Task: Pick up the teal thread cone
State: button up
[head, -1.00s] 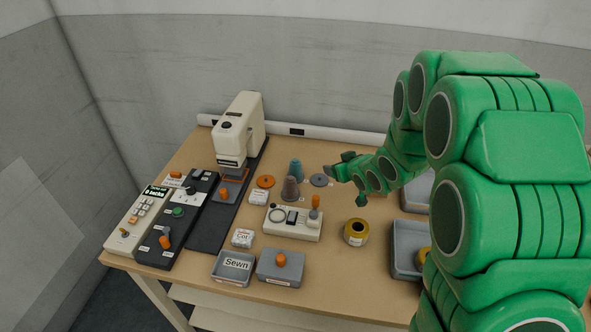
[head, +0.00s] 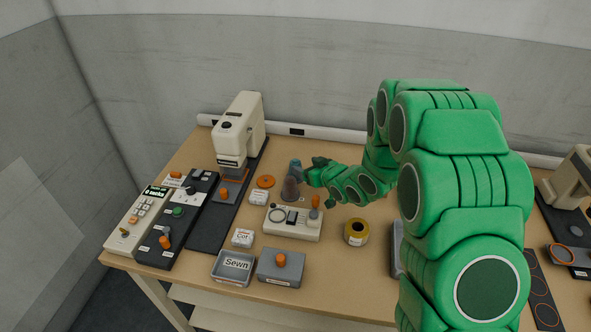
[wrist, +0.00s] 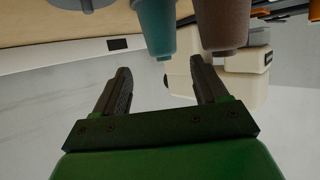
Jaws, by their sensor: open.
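The teal thread cone (head: 295,166) stands upright at the back middle of the table, just behind a brown-grey cone (head: 290,190). My gripper (head: 305,173) is just right of both cones, with its fingers partly unclear there. In the wrist view my gripper (wrist: 160,65) is open and empty. The teal cone (wrist: 155,25) appears inverted, its narrow end in line with the gap between the fingertips. The brown cone (wrist: 223,24) is beside it, beyond the right finger. I cannot tell whether any finger touches a cone.
A cream sewing machine (head: 239,130) stands left of the cones. A cream device (head: 293,222) with an orange knob is in front, and a yellow roll (head: 356,232) front right. Grey boxes (head: 281,268) line the front edge.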

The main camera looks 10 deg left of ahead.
aim_at(297, 161)
jog(key=x, duration=0.3)
jog(key=shift+a+r, duration=0.15)
jog(key=shift+a, duration=0.2)
jog(key=shift+x, duration=0.9)
jog(key=shift+c, duration=0.5)
jog(key=c, duration=1.1)
jog(key=shift+r, duration=0.1)
